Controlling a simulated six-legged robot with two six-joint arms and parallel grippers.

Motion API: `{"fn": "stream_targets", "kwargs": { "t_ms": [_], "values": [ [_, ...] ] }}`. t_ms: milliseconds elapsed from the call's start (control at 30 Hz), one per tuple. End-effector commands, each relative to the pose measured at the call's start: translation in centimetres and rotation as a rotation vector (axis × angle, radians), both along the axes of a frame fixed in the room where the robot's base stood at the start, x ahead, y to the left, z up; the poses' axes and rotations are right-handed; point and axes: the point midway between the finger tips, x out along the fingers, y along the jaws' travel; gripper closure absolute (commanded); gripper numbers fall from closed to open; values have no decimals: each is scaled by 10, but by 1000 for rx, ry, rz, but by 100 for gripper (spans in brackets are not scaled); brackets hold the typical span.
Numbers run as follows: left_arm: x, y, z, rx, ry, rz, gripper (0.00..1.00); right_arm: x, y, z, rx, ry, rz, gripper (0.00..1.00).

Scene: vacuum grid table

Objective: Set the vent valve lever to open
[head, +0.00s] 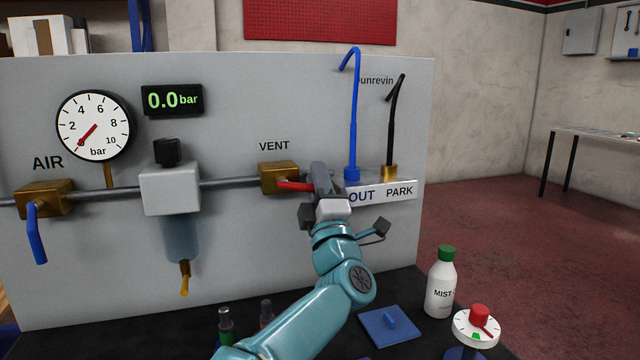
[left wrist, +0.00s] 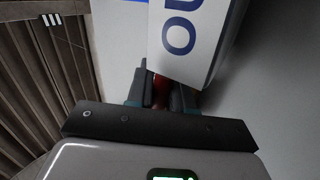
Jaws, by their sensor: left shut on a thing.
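The vent valve (head: 280,178) is a brass block on the grey pipe, under the word VENT. Its red lever (head: 294,186) points right, nearly level and roughly along the pipe. My left gripper (head: 319,182) is at the lever's outer end, shut on it, and hides that end. In the left wrist view, a small piece of the red lever (left wrist: 160,88) shows between the fingers (left wrist: 160,95), partly covered by the white OUT label plate. My right gripper is not in view.
The OUT/PARK shelf (head: 400,192) with blue and black hoses is just right of my gripper. The AIR valve (head: 44,198) with a blue lever hanging down is far left. A white bottle (head: 440,285), a red-knobbed dial (head: 477,328) and a blue plate (head: 390,323) are below.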

Motion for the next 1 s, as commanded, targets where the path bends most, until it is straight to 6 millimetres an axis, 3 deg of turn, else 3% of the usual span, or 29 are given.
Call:
{"fn": "stream_targets", "kwargs": {
  "t_ms": [533, 567, 600, 633, 1000],
  "values": [
    [0, -1, 3, -30, -12, 3, 100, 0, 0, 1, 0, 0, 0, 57],
    [0, -1, 3, -29, -12, 4, 76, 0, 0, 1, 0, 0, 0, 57],
    [0, -1, 3, -29, -12, 4, 63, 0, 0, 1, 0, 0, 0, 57],
    [0, -1, 3, -29, -12, 4, 58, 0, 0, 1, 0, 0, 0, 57],
    [-3, -4, -2, -25, -8, 0, 58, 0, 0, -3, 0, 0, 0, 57]
  ]
}}
